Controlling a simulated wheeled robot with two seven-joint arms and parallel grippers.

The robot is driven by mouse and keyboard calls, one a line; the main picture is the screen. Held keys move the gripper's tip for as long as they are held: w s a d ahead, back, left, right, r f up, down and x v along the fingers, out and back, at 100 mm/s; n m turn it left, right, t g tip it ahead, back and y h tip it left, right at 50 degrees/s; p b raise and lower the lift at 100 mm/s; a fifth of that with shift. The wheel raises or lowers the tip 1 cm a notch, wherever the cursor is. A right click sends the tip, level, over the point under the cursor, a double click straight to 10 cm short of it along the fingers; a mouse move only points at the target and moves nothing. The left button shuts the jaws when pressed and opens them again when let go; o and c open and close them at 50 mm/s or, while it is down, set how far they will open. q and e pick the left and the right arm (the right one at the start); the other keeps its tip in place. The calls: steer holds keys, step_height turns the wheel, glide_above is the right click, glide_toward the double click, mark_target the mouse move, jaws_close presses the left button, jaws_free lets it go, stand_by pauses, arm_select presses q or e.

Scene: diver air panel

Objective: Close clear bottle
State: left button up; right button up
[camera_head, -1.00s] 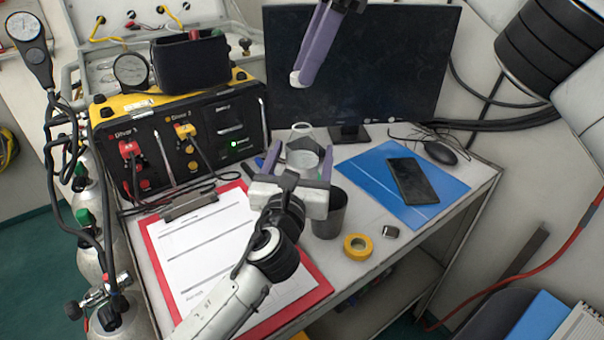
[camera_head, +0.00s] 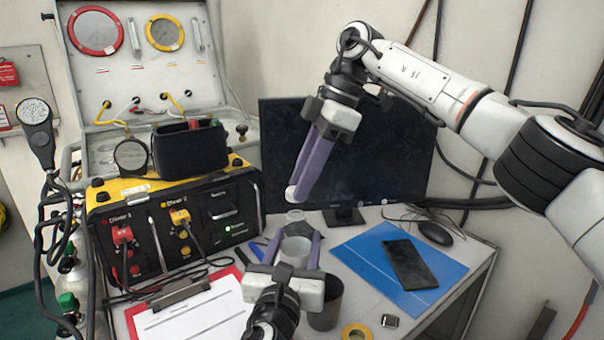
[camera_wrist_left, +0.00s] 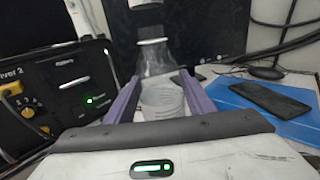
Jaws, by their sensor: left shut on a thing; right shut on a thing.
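The clear bottle (camera_head: 294,248) stands upright over the desk, see-through at the shoulder with a pale lower body. My left gripper (camera_head: 298,238) is shut around its body, one purple finger on each side. The bottle also shows between the fingers in the left wrist view (camera_wrist_left: 162,98). My right gripper (camera_head: 296,184) points down from above, shut on a small white cap (camera_head: 291,193). The cap is just above the bottle neck, seemingly with a small gap; exact alignment is hard to tell. The right fingers hide part of the cap.
A dark cup (camera_head: 327,308) stands close right of my left gripper. Behind are the monitor (camera_head: 385,150) and the yellow-black air panel (camera_head: 180,225). A clipboard (camera_head: 140,318) lies left; a blue folder (camera_head: 440,285) with a phone (camera_head: 410,265) lies right. A tape roll (camera_head: 357,331) is in front.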

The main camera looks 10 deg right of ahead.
stand_by(0.5)
steer(key=shift+f, duration=0.9)
steer(key=shift+f, duration=0.5)
arm_select(q)
jaws_close()
arm_select(e)
steer(key=m, duration=0.1)
steer(key=m+t, duration=0.1)
steer(key=m, duration=0.1)
steer(key=shift+s+m+h, duration=0.2)
steer(key=shift+m+h, duration=0.1)
steer(key=m+t, duration=0.1)
steer(key=m, duration=0.2)
steer(key=shift+s+a, duration=0.1)
steer(key=o, duration=1)
